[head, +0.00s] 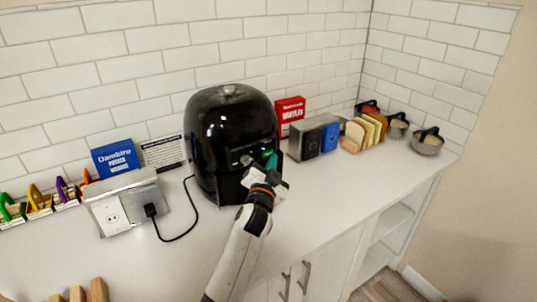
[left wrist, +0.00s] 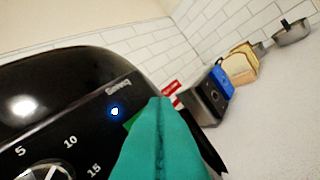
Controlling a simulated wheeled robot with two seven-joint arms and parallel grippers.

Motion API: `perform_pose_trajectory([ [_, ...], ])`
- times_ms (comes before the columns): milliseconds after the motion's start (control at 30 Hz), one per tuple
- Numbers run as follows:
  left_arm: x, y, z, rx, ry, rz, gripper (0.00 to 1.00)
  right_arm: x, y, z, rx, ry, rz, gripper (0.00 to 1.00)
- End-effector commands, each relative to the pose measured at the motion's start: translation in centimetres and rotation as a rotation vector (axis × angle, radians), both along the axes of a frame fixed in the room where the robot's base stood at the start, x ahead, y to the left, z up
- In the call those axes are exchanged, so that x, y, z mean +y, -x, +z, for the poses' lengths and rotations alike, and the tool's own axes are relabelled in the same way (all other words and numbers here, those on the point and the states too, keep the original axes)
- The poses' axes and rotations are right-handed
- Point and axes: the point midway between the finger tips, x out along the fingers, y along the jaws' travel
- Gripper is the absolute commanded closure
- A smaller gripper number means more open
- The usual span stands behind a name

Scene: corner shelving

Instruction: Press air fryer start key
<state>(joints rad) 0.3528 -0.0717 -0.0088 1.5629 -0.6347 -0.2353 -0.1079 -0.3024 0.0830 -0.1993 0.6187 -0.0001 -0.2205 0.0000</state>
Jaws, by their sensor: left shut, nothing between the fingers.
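The black air fryer (head: 228,135) stands on the counter against the tiled wall, its front panel partly covered by my left gripper (head: 271,158). In the left wrist view, the panel (left wrist: 70,95) shows a round blue-white lit button (left wrist: 115,112) and a numbered dial (left wrist: 50,172) at the bottom. A small green patch (left wrist: 130,121) shows beside the fingers, mostly hidden. My teal left fingers (left wrist: 160,140) are shut and empty, just right of the lit button and in front of the panel. I cannot tell whether they touch it. My right gripper is not in view.
A silver toaster (head: 314,137), a red waffle box (head: 290,112) and bread slices (head: 365,132) stand right of the fryer. A power outlet block (head: 127,202) with a black cord is on the left.

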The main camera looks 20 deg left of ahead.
Motion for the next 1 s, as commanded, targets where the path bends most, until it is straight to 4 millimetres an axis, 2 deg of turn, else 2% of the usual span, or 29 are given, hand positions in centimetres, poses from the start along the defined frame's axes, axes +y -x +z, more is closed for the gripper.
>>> perform_pose_trajectory([
  [300,0.00,0.00,-0.01,0.000,0.000,0.000,1.00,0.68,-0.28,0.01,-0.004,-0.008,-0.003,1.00],
  [1000,-0.01,0.00,-0.01,0.000,0.000,0.000,1.00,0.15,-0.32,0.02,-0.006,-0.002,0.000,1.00],
])
